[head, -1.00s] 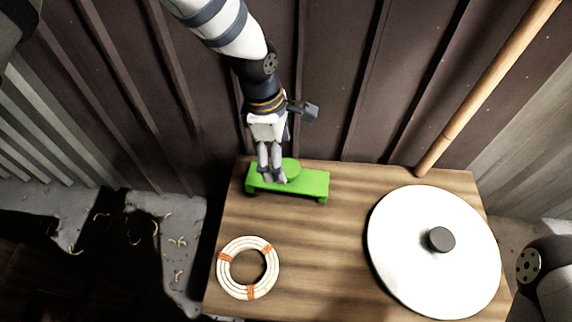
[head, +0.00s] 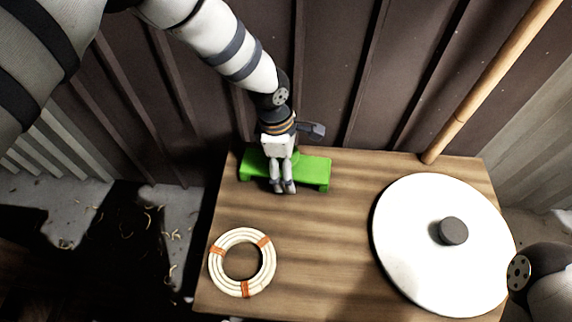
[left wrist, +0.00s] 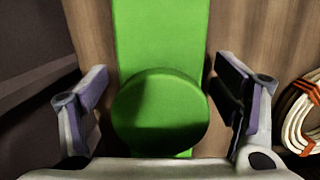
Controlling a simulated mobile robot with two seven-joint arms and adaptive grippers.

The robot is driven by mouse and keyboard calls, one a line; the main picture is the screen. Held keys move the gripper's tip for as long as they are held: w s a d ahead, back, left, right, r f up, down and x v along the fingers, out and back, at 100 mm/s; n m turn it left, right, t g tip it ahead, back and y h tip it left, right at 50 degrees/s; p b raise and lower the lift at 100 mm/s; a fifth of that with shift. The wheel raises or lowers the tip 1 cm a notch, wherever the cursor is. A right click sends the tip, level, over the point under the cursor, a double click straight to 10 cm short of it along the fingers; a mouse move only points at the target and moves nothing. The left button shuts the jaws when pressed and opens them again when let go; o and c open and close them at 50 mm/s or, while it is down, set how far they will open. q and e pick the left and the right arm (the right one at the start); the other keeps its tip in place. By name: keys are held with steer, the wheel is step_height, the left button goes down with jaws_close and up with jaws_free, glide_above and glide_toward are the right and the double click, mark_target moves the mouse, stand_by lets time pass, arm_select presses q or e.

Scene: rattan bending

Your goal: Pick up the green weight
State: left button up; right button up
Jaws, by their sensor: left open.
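The green weight (head: 313,170) is a long flat green piece with short feet at its ends, at the back left of the wooden table. In the left wrist view, the weight (left wrist: 162,35) runs up the middle and its round green knob (left wrist: 160,112) lies between my fingers. My left gripper (head: 283,188) is over the middle of the weight and hides the knob in the head view. In the left wrist view my left gripper (left wrist: 165,105) is open, its fingers on either side of the knob, with gaps showing. My right gripper is out of view.
A rattan coil with orange ties (head: 258,284) lies at the front left of the table (head: 325,255). A white disc with a dark knob (head: 415,220) covers the right side. A bamboo pole (head: 490,85) leans at the back right. A ribbed dark wall (head: 340,80) stands close behind.

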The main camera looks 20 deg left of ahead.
arm_select(q)
jaws_close()
steer(key=shift+r, duration=0.2)
